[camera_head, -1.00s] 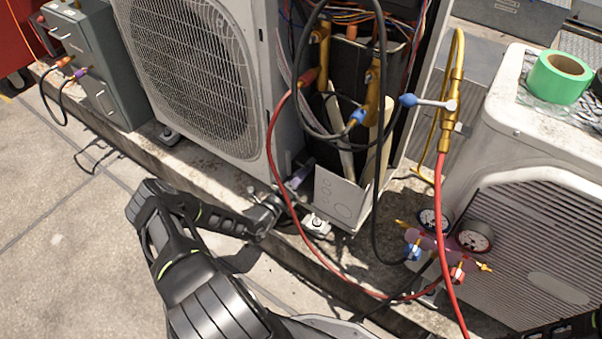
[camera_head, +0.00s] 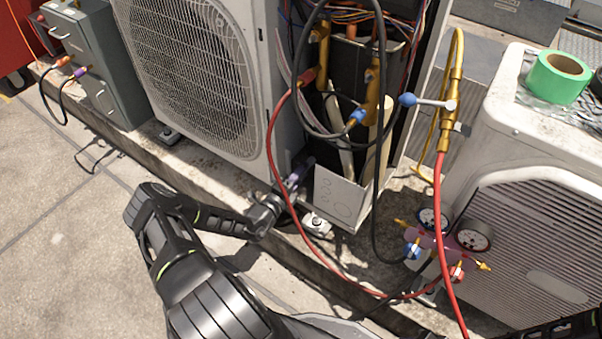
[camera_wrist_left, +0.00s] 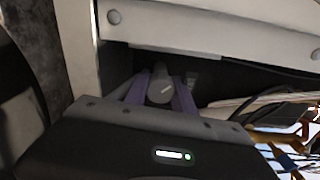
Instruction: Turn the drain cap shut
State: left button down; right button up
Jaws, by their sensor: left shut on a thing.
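The drain cap (camera_wrist_left: 160,88) is a small round grey knob with a pale line across its face, in the left wrist view. It sits in a dark recess under a light panel edge. My left gripper (camera_wrist_left: 160,92) has its purple fingers on either side of the cap and is shut on it. In the head view my left gripper (camera_head: 293,181) reaches in low beside the open condenser unit (camera_head: 190,75); the cap itself cannot be made out there. My right gripper is out of view.
A red hose (camera_head: 271,150) hangs close to my left gripper and runs to a gauge manifold (camera_head: 440,245). A white panel box (camera_head: 340,197) stands just right of the gripper. A second unit (camera_head: 500,115) carries green tape (camera_head: 558,77). Paving at left is clear.

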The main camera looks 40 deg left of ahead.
pick_arm(q)
jog(key=c, duration=1.1)
grip_release()
jog(key=shift+o, duration=0.2)
jog(key=shift+s+p, duration=0.3)
jog(key=shift+s, duration=0.35)
jog(key=s+p, duration=0.1)
jog(key=s, duration=0.5)
jog(key=shift+s+p, duration=0.3)
jog(key=shift+p, duration=0.05)
jog(key=shift+d, duration=0.1)
